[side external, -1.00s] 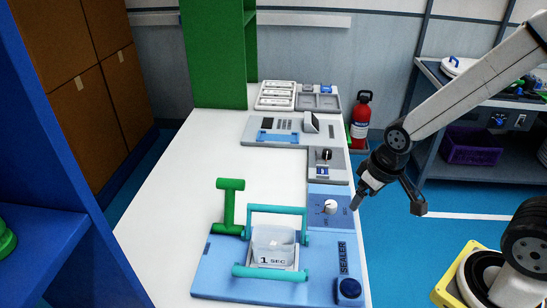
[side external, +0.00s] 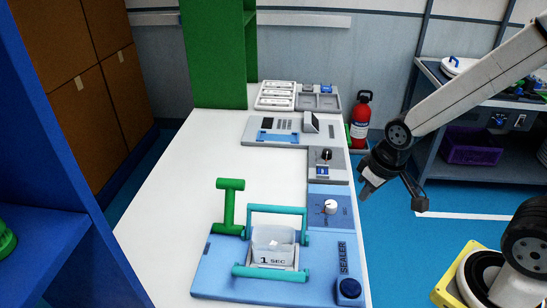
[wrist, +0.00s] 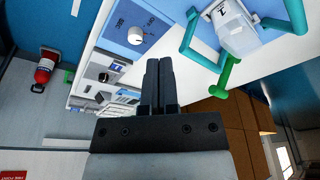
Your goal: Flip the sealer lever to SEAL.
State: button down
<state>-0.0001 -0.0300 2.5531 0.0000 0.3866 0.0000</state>
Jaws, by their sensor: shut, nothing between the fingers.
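The light-blue sealer base (side external: 215,265) lies at the near end of the white bench, with the word SEALER along its right side. A green lever with a T-shaped handle (side external: 230,187) stands upright at its back left; it also shows in the wrist view (wrist: 228,76). Teal bars (side external: 277,209) frame a clear block marked "1 SEC" (side external: 273,256). My gripper (side external: 366,190) is shut and empty, in the air near the bench's right edge, well right of the green lever. Its fingers lie together in the wrist view (wrist: 158,75).
A blue panel with a white knob (side external: 331,207) sits behind the sealer's right side, close to my gripper. A dark-blue button (side external: 348,289) is at the front right. Farther back are a grey switch panel (side external: 339,164) and trays. The bench's left side is bare.

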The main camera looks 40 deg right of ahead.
aim_at(239, 180)
jog(key=shift+w+v, duration=0.45)
jog(key=shift+v, duration=1.65)
jog(key=w+a+m+g+y, duration=0.1)
jog(key=w+a+m+y, duration=0.3)
jog(key=w+y, duration=0.25)
jog(key=w+a+m+y, duration=0.4)
jog(key=w+y, duration=0.1)
jog(key=w, duration=0.3)
jog(key=w+d+m+t+y, duration=0.55)
jog(key=w+t, duration=0.35)
jog(key=w, duration=0.4)
jog(key=shift+h, duration=0.3)
jog(key=f, duration=1.3)
jog(key=w+d+f, duration=0.1)
jog(key=f, duration=0.5)
jog(key=shift+f, duration=0.2)
jog(key=shift+w+a+r, duration=0.5)
jog(key=shift+a+r, duration=0.1)
jog(key=shift+a, duration=1.15)
jog(key=shift+w+a+r, duration=0.5)
jog(key=shift+a+r, duration=0.15)
jog(key=shift+a, duration=1.1)
jog(key=shift+w+a+r, duration=0.5)
jog(key=shift+a+r, duration=0.1)
jog(key=shift+a, duration=1.15)
